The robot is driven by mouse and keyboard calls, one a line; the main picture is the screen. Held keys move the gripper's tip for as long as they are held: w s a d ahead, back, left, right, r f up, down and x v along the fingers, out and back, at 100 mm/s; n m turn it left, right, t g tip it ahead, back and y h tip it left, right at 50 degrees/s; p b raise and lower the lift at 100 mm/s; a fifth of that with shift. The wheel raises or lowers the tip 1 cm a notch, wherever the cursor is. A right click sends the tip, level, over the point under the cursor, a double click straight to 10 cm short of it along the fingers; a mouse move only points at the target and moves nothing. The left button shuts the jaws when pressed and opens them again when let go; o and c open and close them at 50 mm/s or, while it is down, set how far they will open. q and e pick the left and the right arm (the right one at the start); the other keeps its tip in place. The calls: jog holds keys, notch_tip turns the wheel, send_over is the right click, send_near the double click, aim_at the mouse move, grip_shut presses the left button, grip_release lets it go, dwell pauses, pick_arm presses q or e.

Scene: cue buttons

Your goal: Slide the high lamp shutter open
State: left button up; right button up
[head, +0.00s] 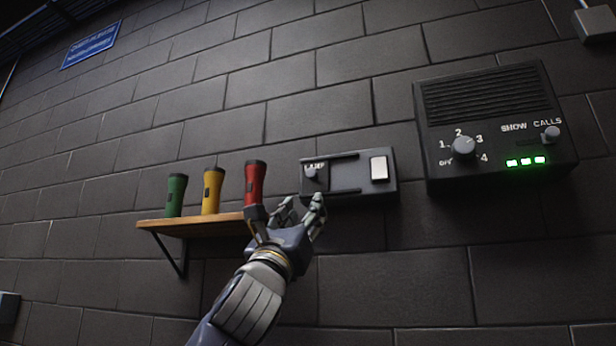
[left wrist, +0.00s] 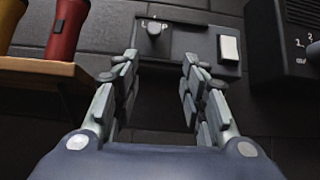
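In the left wrist view the knob (left wrist: 154,28) and pale square (left wrist: 230,48) also show. My left gripper (head: 303,199) is open and empty, just below the left part of the unit. In the left wrist view its fingers (left wrist: 160,62) stand apart with the unit beyond them. My right gripper is in neither view.
A wooden shelf (head: 190,222) left of the gripper bears green (head: 176,195), yellow (head: 212,190) and red (head: 255,184) flashlights; the red one is close to my gripper. A dark panel (head: 495,122) with a dial and green lights hangs at the right. Wall below the unit is clear.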

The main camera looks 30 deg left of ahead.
aim_at(311, 174)
pick_arm(q)
jog(key=shift+y, duration=0.5)
jog(key=w+r+p, duration=0.1)
jog(key=r, duration=0.2)
jog(key=w+a+r+p, duration=0.1)
jog(key=w+r, duration=0.1)
jog(key=r, duration=0.1)
jog(key=w+a+r+p, duration=0.1)
jog(key=w+r+p, duration=0.1)
jog(key=r, duration=0.1)
jog(key=shift+a, duration=0.2)
jog(key=shift+w+a+r, duration=0.1)
jog(key=shift+w+r, duration=0.25)
jog(key=shift+w, duration=0.15)
jog(key=shift+c, duration=0.4)
jog(key=shift+h, duration=0.3)
grip_shut()
